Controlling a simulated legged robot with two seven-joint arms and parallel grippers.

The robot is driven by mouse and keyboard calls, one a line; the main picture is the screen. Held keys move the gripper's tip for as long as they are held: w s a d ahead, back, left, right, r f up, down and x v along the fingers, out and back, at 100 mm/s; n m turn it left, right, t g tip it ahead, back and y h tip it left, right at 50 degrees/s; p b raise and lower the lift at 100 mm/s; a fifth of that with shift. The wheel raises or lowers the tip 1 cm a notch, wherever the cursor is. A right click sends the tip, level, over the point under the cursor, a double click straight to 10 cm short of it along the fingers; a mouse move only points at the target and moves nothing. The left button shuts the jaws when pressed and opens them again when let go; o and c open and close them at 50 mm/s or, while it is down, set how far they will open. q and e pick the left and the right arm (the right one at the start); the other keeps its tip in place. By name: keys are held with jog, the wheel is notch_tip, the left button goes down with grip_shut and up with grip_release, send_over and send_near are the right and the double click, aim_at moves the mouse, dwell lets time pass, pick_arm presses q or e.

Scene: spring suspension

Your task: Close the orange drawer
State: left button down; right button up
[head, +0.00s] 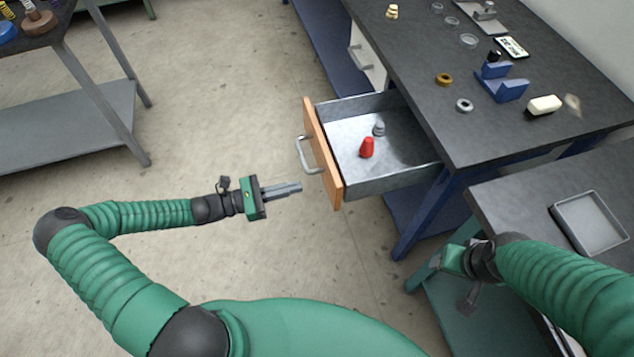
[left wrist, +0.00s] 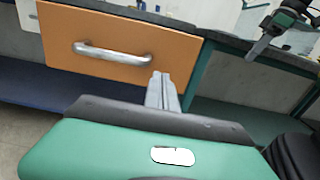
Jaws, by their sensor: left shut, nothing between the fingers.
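The orange drawer (head: 322,155) is pulled out from under the dark workbench, its orange front facing left in the head view. A silver bar handle (head: 308,155) is fixed on that front. Inside lie a red object (head: 366,147) and a small grey piece (head: 379,128). My left gripper (head: 299,187) is shut and empty, just left of the drawer front near its lower end. In the left wrist view the shut fingers (left wrist: 162,92) appear below and right of the handle (left wrist: 112,51) on the orange front (left wrist: 170,45); contact cannot be told. My right gripper (head: 440,262) is low at right, its fingers unclear.
The dark workbench (head: 420,70) holds blue blocks, rings and a white block. A lower grey table (head: 510,200) with a metal tray (head: 590,222) stands at right. A grey shelf table (head: 60,125) is at left.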

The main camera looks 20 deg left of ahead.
aim_at(327, 179)
pick_arm(q)
jog(key=x, duration=0.6)
jog(key=shift+w+f+b, duration=0.1)
jog(key=shift+w+b, duration=0.15)
jog(key=shift+b, duration=0.05)
jog(key=shift+d, duration=0.25)
jog(key=shift+w, duration=0.1)
